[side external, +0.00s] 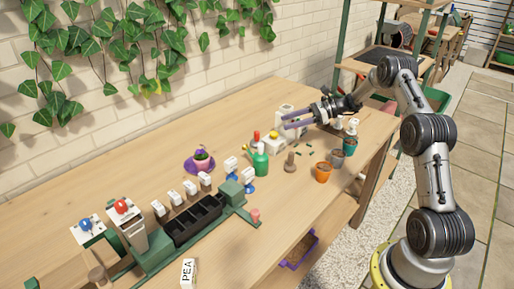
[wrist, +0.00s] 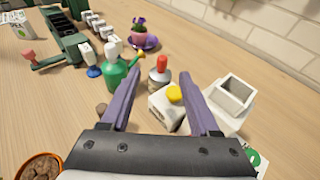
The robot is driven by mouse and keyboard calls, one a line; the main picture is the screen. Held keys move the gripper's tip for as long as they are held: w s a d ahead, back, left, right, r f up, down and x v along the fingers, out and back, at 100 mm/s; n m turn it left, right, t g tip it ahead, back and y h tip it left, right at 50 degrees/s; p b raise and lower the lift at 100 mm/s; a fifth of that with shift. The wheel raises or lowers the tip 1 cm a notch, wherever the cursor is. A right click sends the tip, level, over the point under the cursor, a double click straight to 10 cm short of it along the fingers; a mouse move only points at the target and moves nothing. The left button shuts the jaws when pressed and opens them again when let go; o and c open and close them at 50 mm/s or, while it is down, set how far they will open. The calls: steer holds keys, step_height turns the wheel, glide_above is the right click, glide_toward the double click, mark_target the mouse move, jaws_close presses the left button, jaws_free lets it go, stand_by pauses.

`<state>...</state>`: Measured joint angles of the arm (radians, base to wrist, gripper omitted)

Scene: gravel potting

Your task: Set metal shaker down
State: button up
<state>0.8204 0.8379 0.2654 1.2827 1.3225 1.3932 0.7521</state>
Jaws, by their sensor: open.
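The metal shaker (wrist: 157,78), a small grey cylinder with a red cap, stands upright on the wooden table in the wrist view. Its lower part is partly hidden by a white box with a yellow knob (wrist: 168,108). The shaker's red cap also shows in the side view (side external: 256,135). My gripper (wrist: 163,88) is open, its two purple fingers spread wide with nothing held between them. The shaker appears beyond the fingertips, in line with the gap. In the side view my gripper (side external: 285,120) is above the table, apart from the shaker.
A green bottle (wrist: 118,75) stands left of the shaker, and a white open-topped container (wrist: 232,98) stands to the right. Orange (side external: 323,172) and teal (side external: 349,147) pots stand near the table edge.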

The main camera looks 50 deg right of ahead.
mark_target(257, 140)
steer(key=x, duration=0.2)
steer(key=f+x, duration=0.1)
steer(key=x, duration=0.4)
steer(key=shift+d+f, duration=0.2)
steer(key=shift+d, duration=0.1)
steer(key=shift+f+x, duration=0.2)
steer(key=shift+x, duration=2.6)
steer(key=shift+d, duration=0.15)
jaws_close()
